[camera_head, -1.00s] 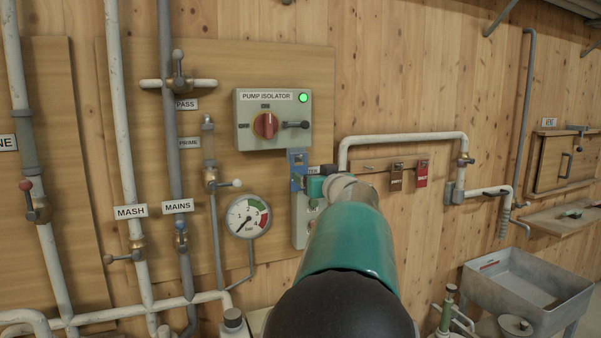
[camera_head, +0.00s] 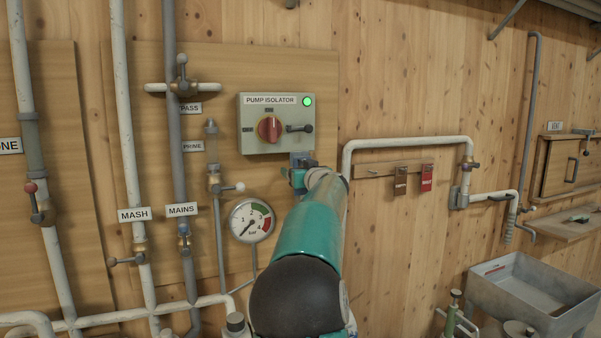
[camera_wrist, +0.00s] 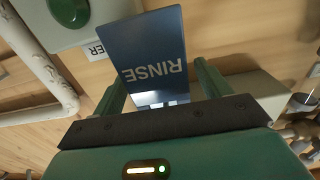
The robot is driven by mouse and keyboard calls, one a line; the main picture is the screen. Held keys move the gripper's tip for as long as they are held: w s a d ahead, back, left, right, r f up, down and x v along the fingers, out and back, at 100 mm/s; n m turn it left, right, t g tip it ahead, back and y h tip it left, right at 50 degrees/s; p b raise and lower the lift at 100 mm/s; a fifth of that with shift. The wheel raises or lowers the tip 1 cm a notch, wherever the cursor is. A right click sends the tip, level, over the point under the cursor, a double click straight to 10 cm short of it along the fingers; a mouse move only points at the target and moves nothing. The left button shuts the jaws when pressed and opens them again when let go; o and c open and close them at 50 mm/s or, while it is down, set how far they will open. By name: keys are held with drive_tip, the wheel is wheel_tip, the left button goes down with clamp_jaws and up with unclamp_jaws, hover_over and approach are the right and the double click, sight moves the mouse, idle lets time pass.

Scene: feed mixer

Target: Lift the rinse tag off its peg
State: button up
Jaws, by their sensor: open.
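The rinse tag (camera_wrist: 155,50) is a blue plate with white RINSE lettering, upside down in the wrist view. My gripper (camera_wrist: 160,92) is open, with one green finger on each side of the tag's lower part in that view. I cannot tell whether either finger touches it. A pale slot shows at the tag's end near the palm; the peg itself cannot be made out. In the head view my gripper (camera_head: 300,178) is just below the pump isolator box (camera_head: 276,124), and my arm covers much of that spot.
A rail to the right carries a brown tag (camera_head: 400,180) and a red tag (camera_head: 427,178). A white pipe (camera_head: 405,142) arches above it. A pressure gauge (camera_head: 251,221) is left of my arm. A grey sink (camera_head: 530,290) stands at the lower right.

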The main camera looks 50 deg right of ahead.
drive_tip(key=c, duration=1)
drive_tip(key=shift+c, duration=0.2)
drive_tip(key=shift+r, duration=0.2)
